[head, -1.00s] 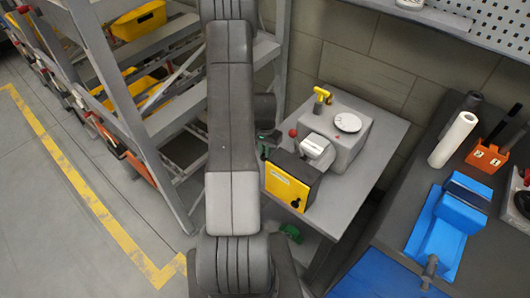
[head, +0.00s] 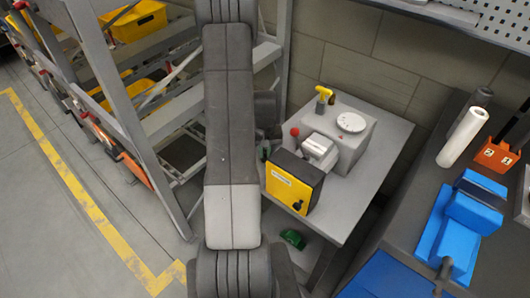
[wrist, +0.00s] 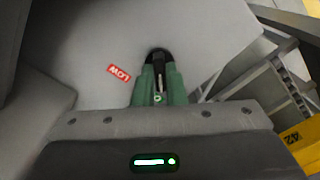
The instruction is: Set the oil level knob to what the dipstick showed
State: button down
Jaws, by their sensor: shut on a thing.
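In the wrist view the green fingers of my gripper (wrist: 159,82) are shut on a small dark knob (wrist: 158,55) on a pale grey face. The fingers hide part of the knob, so I cannot tell its setting. A red label reading LOW (wrist: 119,75), turned about upside down, is left of the fingers. In the head view a yellow T-shaped handle (head: 323,92), likely the dipstick's, stands upright behind a grey block (head: 345,155). My gripper (head: 264,150) is mostly hidden by my arm, with a little green showing left of the machine.
The block carries a white dial (head: 350,122). A box with a yellow front (head: 288,188) and a red-balled lever (head: 294,131) stand by it on a grey table (head: 375,170). A blue vise (head: 462,215) is on the right bench; a metal rack (head: 125,100) is left.

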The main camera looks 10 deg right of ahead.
aim_at(265, 153)
dwell(0.4)
jog(key=c, duration=1.5)
grip_release()
notch_tip(265, 153, up, 14)
jog(key=shift+f+p, duration=0.1)
jog(key=shift+p, duration=0.2)
jog(key=shift+f, duration=0.1)
notch_tip(265, 153, down, 14)
jog(key=shift+r+b, duration=0.15)
jog(key=shift+b, duration=0.15)
